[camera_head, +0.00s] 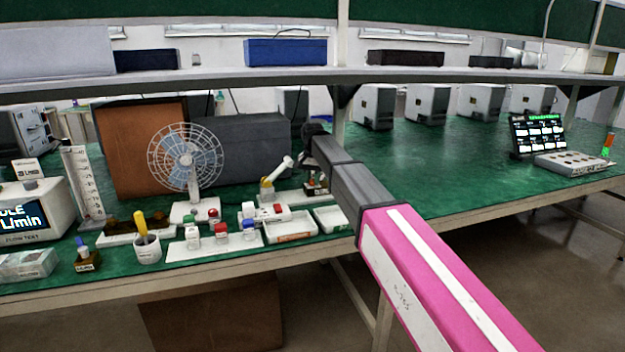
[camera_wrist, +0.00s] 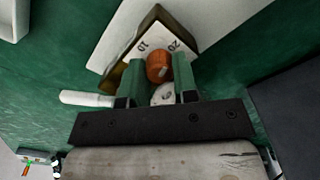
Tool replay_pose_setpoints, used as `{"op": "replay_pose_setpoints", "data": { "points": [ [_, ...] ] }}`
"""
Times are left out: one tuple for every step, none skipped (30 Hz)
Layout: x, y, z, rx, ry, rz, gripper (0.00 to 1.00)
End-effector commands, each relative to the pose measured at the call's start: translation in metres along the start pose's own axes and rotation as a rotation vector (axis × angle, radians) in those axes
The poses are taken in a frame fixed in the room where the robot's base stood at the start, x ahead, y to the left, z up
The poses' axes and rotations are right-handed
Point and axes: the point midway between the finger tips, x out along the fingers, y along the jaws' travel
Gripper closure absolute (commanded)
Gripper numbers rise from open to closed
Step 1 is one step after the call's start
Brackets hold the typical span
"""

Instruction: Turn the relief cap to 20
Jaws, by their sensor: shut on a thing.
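The relief cap (camera_wrist: 158,66) is a small orange-brown knob in the wrist view. It sits on a dark, brass-edged body with a white scale plate (camera_wrist: 160,38), whose marks 10 and 20 show inverted beyond the cap, 10 on the left and 20 on the right. My gripper (camera_wrist: 160,78) is shut on the cap, one finger on each side. A small pale mark shows on the cap; which scale mark it points to I cannot tell. In the head view my arm reaches the bench and hides most of the small pump (camera_head: 316,188) at its end.
A white handle (camera_wrist: 88,98) sticks out left of the fingers. In the head view, a pump with a cream handle (camera_head: 275,174), white trays (camera_head: 290,230) and a fan (camera_head: 185,160) stand left of my arm. The green bench (camera_head: 440,160) is mostly clear to the right.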

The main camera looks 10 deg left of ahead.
Motion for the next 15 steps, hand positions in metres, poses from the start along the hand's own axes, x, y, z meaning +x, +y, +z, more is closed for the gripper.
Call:
{"op": "replay_pose_setpoints", "data": {
  "points": [
    [0.0003, 0.0001, 0.0004, 0.036, -0.001, 0.0, 0.97],
    [0.0003, 0.0001, 0.0005, 0.058, -0.001, 0.0, 0.97],
    [0.0003, 0.0001, 0.0004, 0.085, -0.001, 0.0, 0.97],
    [0.0003, 0.0001, 0.0004, 0.104, -0.001, 0.0, 0.97],
    [0.0003, 0.0001, 0.0005, 0.122, -0.001, 0.0, 0.97],
    [0.0003, 0.0001, 0.0005, 0.146, -0.001, 0.0, 0.97],
    [0.0003, 0.0001, 0.0005, 0.161, -0.001, 0.0, 0.97],
    [0.0003, 0.0001, 0.0005, 0.176, -0.001, 0.0, 0.97],
    [0.0003, 0.0001, 0.0005, 0.193, -0.001, 0.0, 0.97],
    [0.0003, 0.0001, 0.0005, 0.206, -0.001, 0.0, 0.97],
    [0.0004, 0.0001, 0.0005, 0.216, -0.001, 0.0, 0.97],
    [0.0004, 0.0001, 0.0005, 0.23, -0.001, 0.0, 0.97],
    [0.0004, 0.0001, 0.0005, 0.238, -0.001, 0.0, 0.97],
    [0.0004, 0.0001, 0.0005, 0.245, -0.001, 0.0, 0.97],
    [0.0004, 0.0001, 0.0005, 0.254, -0.001, 0.0, 0.97]
  ]
}}
